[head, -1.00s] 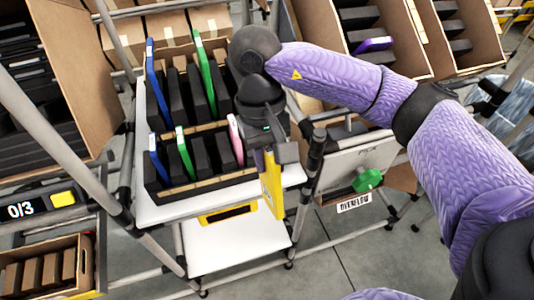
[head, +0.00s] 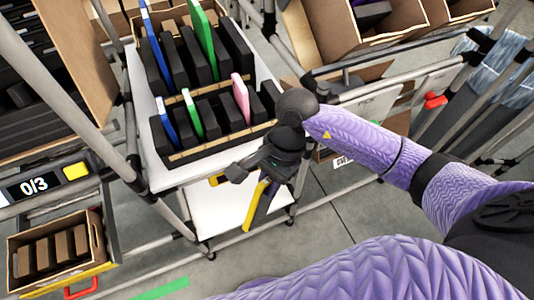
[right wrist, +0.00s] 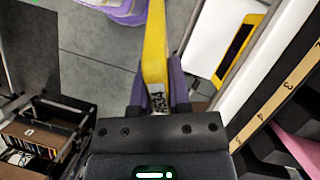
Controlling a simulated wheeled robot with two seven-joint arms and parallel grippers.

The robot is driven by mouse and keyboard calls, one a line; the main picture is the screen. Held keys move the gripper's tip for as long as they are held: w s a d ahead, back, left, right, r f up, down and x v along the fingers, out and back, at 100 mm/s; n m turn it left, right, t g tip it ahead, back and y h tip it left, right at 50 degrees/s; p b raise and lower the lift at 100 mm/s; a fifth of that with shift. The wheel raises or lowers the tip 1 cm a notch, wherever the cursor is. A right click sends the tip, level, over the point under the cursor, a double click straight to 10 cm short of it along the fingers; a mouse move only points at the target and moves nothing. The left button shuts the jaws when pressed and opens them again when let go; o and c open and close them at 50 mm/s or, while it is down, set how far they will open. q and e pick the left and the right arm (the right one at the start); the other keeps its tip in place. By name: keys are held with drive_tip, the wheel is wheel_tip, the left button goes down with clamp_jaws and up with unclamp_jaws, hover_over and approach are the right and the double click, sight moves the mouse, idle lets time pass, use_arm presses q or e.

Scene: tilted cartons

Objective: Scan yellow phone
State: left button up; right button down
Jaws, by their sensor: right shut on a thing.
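My right gripper (head: 264,192) is shut on the yellow phone (head: 254,206), holding it in the air in front of the rack's white shelf. The phone is thin and hangs tilted below the gripper. In the right wrist view the phone (right wrist: 155,45) stands edge-on between the purple fingers (right wrist: 156,92), with a printed number label near the grip. A black panel with a yellow frame (right wrist: 236,48) is on the white shelf beside it; in the head view my gripper mostly hides this panel (head: 217,180). My left gripper is not in view.
A black slotted rack (head: 205,122) with blue, green and pink phones stands on the white shelf (head: 160,182). A display reading 0/3 (head: 35,186) is at left, above a box (head: 90,232) of brown items. Grey tube frames surround the shelf; open floor lies in front.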

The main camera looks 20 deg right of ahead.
wheel_tip(320, 180, down, 10)
drive_tip(key=w+m+t+y+b, duration=0.1)
drive_tip(key=w+m+b, duration=0.1)
drive_tip(key=m+b, duration=0.3)
drive_tip(key=shift+d+r+t+b, duration=0.25)
drive_tip(key=shift+d+t+b, duration=0.15)
drive_tip(key=shift+b, duration=0.35)
